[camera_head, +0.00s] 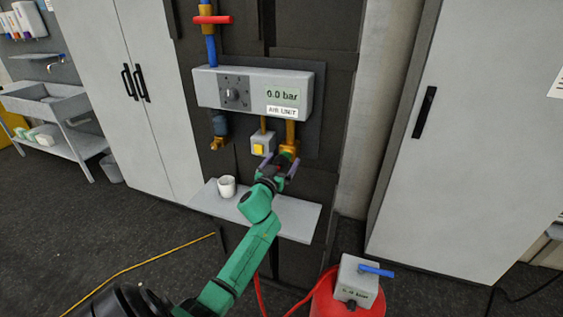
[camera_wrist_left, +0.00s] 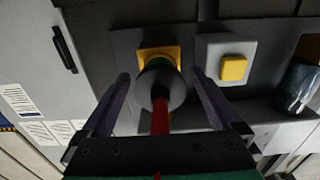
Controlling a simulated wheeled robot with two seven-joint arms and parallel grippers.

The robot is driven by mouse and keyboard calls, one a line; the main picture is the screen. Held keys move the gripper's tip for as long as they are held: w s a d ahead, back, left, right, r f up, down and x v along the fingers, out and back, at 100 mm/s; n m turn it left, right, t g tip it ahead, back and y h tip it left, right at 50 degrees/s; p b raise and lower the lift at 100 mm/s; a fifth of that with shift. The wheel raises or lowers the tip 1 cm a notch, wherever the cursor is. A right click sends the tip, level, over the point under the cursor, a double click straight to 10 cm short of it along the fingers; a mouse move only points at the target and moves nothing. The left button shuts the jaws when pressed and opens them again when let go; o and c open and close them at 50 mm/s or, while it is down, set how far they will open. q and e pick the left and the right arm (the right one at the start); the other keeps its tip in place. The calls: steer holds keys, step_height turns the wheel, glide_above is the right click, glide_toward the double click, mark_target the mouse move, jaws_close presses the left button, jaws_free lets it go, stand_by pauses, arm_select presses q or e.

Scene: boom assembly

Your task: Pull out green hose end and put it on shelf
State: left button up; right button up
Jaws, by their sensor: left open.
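The hose end (camera_wrist_left: 165,92) is a grey rounded piece with a thin green ring, seated at a yellow-brass outlet (camera_wrist_left: 148,53) in the left wrist view. A red hose (camera_wrist_left: 160,120) runs from it toward my wrist. My left gripper (camera_wrist_left: 160,77) is open, with one purple finger on each side of the hose end and gaps visible. In the head view my left gripper (camera_head: 279,164) is just below the brass outlet (camera_head: 290,146) and largely hides the hose end. The shelf (camera_head: 297,216) is a light grey board below the air unit. My right gripper is not in view.
A white cup (camera_head: 226,187) stands on the left part of the shelf. A grey box with a yellow button (camera_head: 259,149) is close to the outlet. A red tank (camera_head: 325,300) with a grey box stands at lower right. The shelf's right part looks clear.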

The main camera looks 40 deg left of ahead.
mark_target(279, 167)
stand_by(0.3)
arm_select(q)
jaws_close()
steer(key=shift+s+d, duration=0.1)
steer(key=shift+s, duration=0.1)
steer(key=shift+p+v, duration=1.35)
steer(key=shift+v, duration=1.45)
